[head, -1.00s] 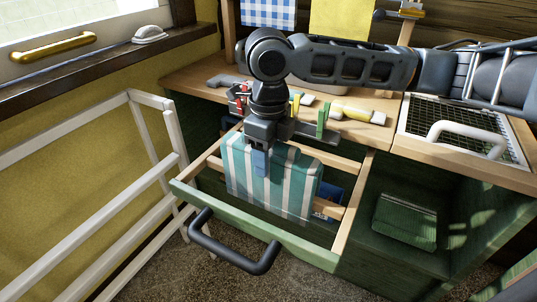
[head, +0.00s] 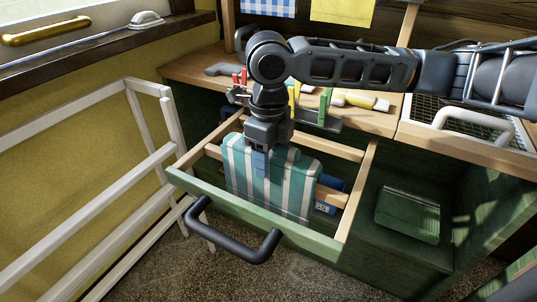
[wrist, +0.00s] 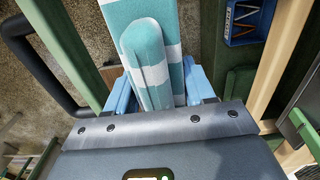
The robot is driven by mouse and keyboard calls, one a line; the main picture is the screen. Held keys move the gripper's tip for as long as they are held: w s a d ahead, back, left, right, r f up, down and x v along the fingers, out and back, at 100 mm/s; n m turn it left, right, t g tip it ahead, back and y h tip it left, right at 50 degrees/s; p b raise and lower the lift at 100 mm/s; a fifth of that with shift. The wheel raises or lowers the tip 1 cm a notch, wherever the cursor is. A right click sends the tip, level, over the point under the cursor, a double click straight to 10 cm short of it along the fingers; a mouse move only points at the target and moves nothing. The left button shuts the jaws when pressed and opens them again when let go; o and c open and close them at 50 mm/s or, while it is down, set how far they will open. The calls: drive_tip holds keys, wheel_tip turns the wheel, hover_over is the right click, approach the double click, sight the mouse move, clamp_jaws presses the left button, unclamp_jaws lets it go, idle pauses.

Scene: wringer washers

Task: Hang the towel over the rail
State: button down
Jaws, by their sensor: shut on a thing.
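The towel (head: 295,185) is teal with white stripes, folded over and hanging down in the open green drawer frame (head: 250,222) in the head view. My gripper (head: 262,165) points down and is shut on the towel's upper edge. In the wrist view the towel (wrist: 150,60) runs up between the blue fingertips (wrist: 160,95). A white rack with several rails (head: 100,195) stands to the left of the drawer, apart from the towel. The lower end of the towel inside the drawer is partly hidden.
A black handle (head: 235,245) sticks out from the drawer front. A blue box (head: 328,195) lies in the drawer behind the towel. The wooden worktop (head: 205,68) behind holds tools. A folded green cloth (head: 408,215) lies in the right compartment.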

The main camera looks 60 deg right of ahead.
drive_tip(key=shift+f+b, duration=1.2)
drive_tip(key=shift+f, duration=0.55)
drive_tip(key=shift+c, duration=1.6)
unclamp_jaws()
drive_tip(key=shift+r+p, duration=2.8)
drive_tip(key=shift+r, duration=0.75)
